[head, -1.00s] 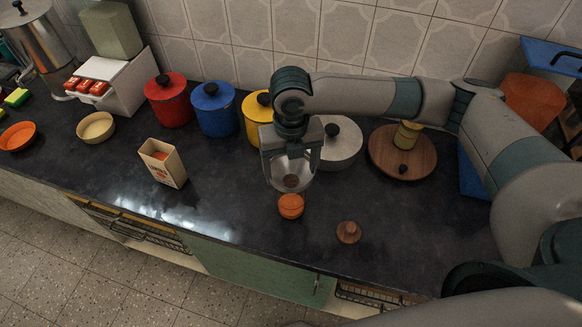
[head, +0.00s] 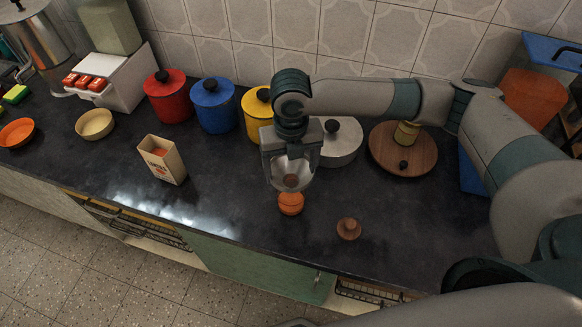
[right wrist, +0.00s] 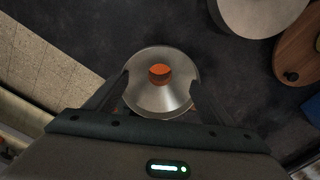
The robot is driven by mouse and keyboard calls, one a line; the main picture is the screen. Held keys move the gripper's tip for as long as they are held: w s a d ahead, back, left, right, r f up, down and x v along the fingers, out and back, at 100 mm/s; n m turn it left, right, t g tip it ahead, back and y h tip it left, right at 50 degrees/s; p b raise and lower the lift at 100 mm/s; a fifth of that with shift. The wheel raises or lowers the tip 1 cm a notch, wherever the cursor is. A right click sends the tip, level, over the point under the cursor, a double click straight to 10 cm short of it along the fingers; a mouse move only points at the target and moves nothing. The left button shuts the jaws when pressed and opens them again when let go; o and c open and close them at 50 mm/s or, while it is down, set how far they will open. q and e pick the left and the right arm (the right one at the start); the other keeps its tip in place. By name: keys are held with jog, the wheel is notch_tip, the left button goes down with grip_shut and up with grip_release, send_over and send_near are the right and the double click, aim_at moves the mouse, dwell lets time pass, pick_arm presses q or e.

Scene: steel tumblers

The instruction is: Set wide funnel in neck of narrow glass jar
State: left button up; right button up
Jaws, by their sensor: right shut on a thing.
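My right gripper (head: 290,175) is shut on the wide steel funnel (head: 304,180), one finger on each side of it. In the right wrist view the funnel (right wrist: 140,84) lies between the fingers, and orange shows through its central hole. The narrow jar (head: 291,204) appears as a small orange-filled vessel on the dark worktop, directly below the funnel in the head view. The funnel's lower edge overlaps the jar's top, so the neck is hidden. I cannot tell whether the spout is inside the neck. My left gripper is not in view.
A wooden knobbed lid (head: 349,229) lies right of the jar. An open carton (head: 163,160) stands to the left. Red (head: 170,101), blue (head: 214,112) and yellow (head: 252,122) canisters, a pale pot (head: 341,147) and a round wooden board (head: 423,160) stand behind. The front worktop is clear.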

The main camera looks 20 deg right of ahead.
jog(key=shift+f, duration=0.25)
jog(key=o, duration=1.1)
jog(key=shift+r, duration=0.15)
notch_tip(320, 180, up, 17)
jog(key=b, duration=0.4)
jog(key=shift+r, duration=0.1)
jog(key=shift+s, duration=0.15)
